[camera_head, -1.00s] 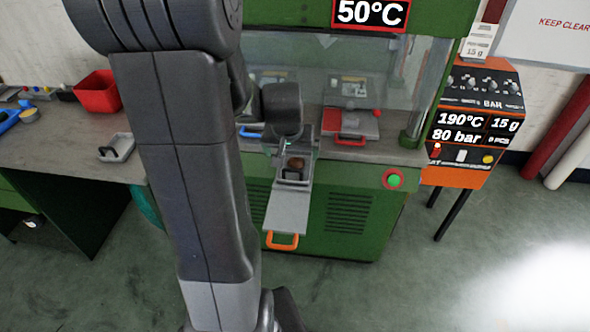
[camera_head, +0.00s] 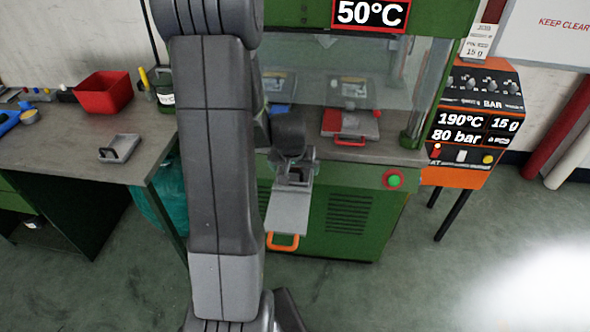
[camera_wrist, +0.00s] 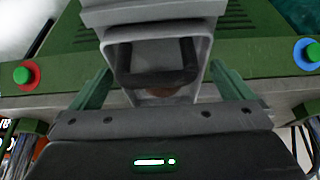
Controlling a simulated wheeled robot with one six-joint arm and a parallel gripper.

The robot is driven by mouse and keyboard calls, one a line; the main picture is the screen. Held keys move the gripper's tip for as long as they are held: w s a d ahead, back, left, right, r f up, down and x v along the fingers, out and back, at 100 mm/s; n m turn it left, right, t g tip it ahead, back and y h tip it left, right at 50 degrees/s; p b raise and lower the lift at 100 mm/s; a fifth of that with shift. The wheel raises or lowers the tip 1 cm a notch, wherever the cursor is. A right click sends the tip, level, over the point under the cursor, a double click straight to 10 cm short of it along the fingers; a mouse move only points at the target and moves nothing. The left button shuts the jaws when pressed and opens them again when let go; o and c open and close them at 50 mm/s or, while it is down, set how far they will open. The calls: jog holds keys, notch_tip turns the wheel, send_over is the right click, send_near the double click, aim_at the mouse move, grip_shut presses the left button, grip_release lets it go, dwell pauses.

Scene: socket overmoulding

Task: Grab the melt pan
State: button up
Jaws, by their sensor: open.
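A light grey pan (camera_wrist: 190,38) with a black handle (camera_wrist: 158,76) fills the top middle of the wrist view. A small brown lump (camera_wrist: 160,92) shows just below the handle. My gripper (camera_wrist: 161,68) is open, with one green finger at each side of the pan's handle end. I cannot tell whether either finger touches it. In the head view my gripper (camera_head: 294,165) is over the pulled-out slide (camera_head: 288,208) of the green machine and hides most of the pan. A similar grey pan with a dark handle (camera_head: 119,147) lies on the left bench.
The green press (camera_head: 345,215) has a clear guard and a red-handled plate (camera_head: 350,124) on its top. The slide's orange handle (camera_head: 283,241) sticks out in front. A red bin (camera_head: 103,92) is on the left bench. An orange unit (camera_head: 465,150) stands at right.

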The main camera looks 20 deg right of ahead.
jog(key=c, duration=1)
